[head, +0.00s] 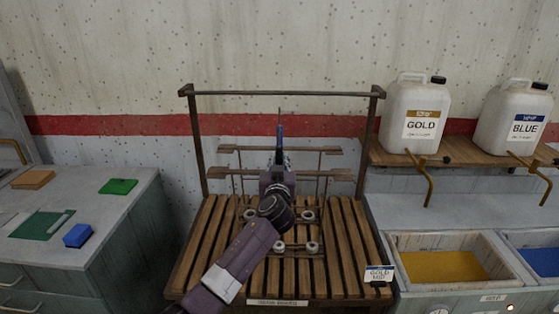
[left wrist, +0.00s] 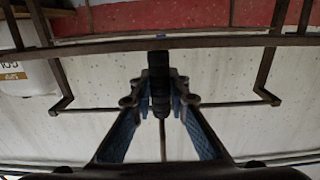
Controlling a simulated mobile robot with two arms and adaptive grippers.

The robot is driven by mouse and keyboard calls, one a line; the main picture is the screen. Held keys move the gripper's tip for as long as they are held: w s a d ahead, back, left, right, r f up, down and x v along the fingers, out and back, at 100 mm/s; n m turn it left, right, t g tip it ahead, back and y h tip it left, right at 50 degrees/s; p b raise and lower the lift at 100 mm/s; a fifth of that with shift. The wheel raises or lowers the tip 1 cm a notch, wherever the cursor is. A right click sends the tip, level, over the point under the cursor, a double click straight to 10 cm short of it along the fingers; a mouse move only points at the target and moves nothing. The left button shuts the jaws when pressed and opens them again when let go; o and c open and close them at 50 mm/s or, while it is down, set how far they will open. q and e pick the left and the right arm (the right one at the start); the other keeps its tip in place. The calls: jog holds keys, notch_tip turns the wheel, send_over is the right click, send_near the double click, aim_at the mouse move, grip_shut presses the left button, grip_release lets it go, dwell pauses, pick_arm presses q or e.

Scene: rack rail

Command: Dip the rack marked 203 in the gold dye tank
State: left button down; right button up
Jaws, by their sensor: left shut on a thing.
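A brown metal rack (head: 232,172) with crossbars and thin rods stands over the slatted bench, with several pale round pieces (head: 308,215) low down on it. No number 203 is legible. My left gripper (head: 279,155) is over the rack's middle, its arm hiding part of it. In the left wrist view, its blue-padded fingers (left wrist: 160,95) are closed about a dark upright grip (left wrist: 160,72) below a crossbar. The gold dye tank (head: 437,266) is at right, open, with gold liquid. My right gripper is not in view.
The slatted bench (head: 196,240) has a tall rail frame (head: 282,93) at its back. A gold jug (head: 413,115) and blue jug (head: 512,118) stand on a shelf with taps. A blue tank (head: 540,262) is far right. A counter (head: 90,190) with small coloured blocks is left.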

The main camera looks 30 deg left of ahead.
aim_at(280, 151)
pick_arm(q)
jog(key=shift+r+p, duration=1)
jog(key=shift+r, duration=0.75)
jog(key=shift+p+v, duration=0.5)
jog(key=shift+v, duration=2)
jog(key=v, duration=0.4)
jog(key=c, duration=2.5)
grip_release()
jog(key=shift+a, duration=0.1)
grip_shut()
